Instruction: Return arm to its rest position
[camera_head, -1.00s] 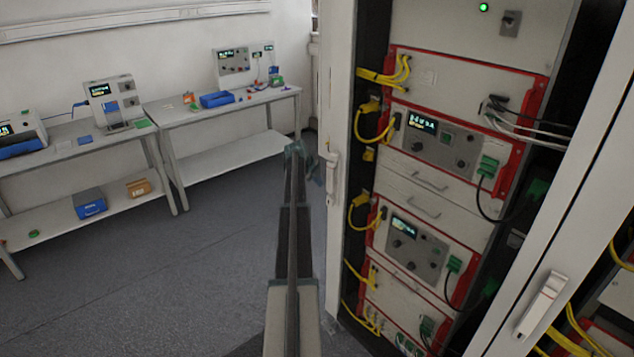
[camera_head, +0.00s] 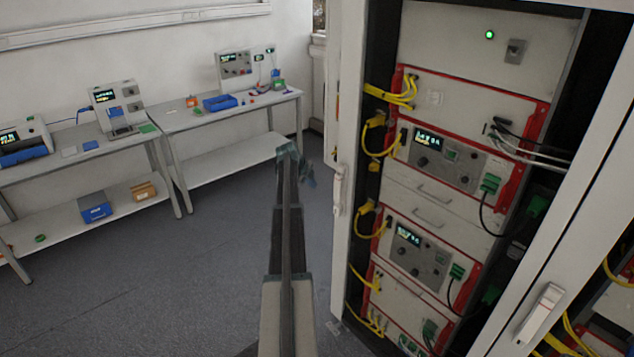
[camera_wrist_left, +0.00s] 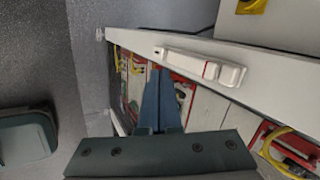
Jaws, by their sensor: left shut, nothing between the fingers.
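In the left wrist view the gripper's blue fingers (camera_wrist_left: 158,100) are together and empty. Beyond them in that view are a white door edge with a handle (camera_wrist_left: 200,66) and red-framed rack units. A gap of floor shows between gripper and cabinet frame in the head view. My right gripper is not in view.
The rack cabinet holds red-framed units (camera_head: 447,160) with yellow and black cables. A white door with a handle (camera_head: 540,312) stands at the right. Two benches with instruments (camera_head: 235,70) and blue boxes (camera_head: 95,207) stand at the back left. The grey floor (camera_head: 150,280) between is clear.

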